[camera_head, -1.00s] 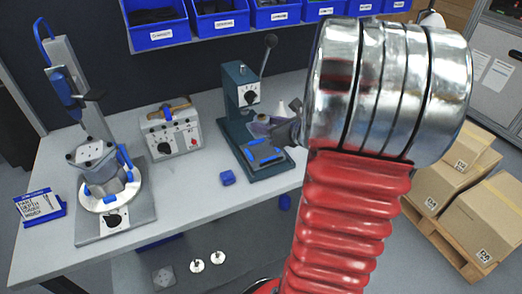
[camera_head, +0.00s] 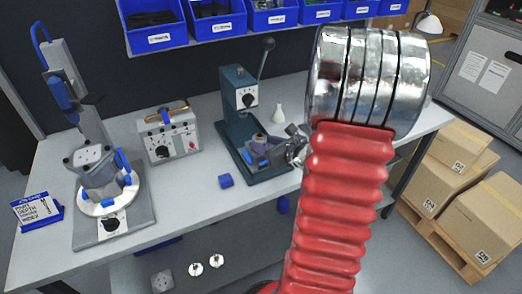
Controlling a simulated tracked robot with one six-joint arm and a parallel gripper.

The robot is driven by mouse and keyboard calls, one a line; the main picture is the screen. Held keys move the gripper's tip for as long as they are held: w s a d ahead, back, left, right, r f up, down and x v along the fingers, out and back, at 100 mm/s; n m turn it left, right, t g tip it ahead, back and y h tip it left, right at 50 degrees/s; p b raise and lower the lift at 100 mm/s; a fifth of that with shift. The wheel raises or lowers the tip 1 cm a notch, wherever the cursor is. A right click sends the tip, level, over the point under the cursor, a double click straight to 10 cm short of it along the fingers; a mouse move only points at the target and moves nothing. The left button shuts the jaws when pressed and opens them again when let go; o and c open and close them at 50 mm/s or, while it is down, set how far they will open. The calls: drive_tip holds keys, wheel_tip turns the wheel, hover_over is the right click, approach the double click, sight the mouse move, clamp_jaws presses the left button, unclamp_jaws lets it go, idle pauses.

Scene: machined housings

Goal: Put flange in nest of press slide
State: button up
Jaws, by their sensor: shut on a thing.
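The press (camera_head: 238,105) is a dark teal stand with a lever and a round dial, standing mid-table. Its slide (camera_head: 273,174) sticks out at the front, with blue nest pads (camera_head: 255,163) partly showing. The flange (camera_head: 272,150), a grey-purple part with a brass-coloured round top, is at the nest and covers most of it. I cannot tell whether it rests in the nest or hangs just above. My gripper (camera_head: 288,147) comes in from the right and is shut on the flange's right side. My arm hides the area to the right.
A clamp fixture with a grey housing (camera_head: 95,162) stands at left, beside a sign (camera_head: 37,210). A control box (camera_head: 168,137) is left of the press. Blue bins (camera_head: 213,22) line the shelf.

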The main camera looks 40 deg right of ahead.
wheel_tip(320, 180, down, 2)
drive_tip(key=shift+f, duration=0.3)
clamp_jaws()
drive_tip(key=shift+s, duration=0.1)
drive_tip(key=o, duration=1.4)
unclamp_jaws()
drive_tip(key=shift+a+f, duration=0.1)
drive_tip(key=shift+f, duration=0.05)
drive_tip(key=shift+s, duration=0.15)
drive_tip(key=v, duration=1.1)
drive_tip(key=shift+s+r, duration=0.25)
drive_tip(key=shift+r, duration=0.15)
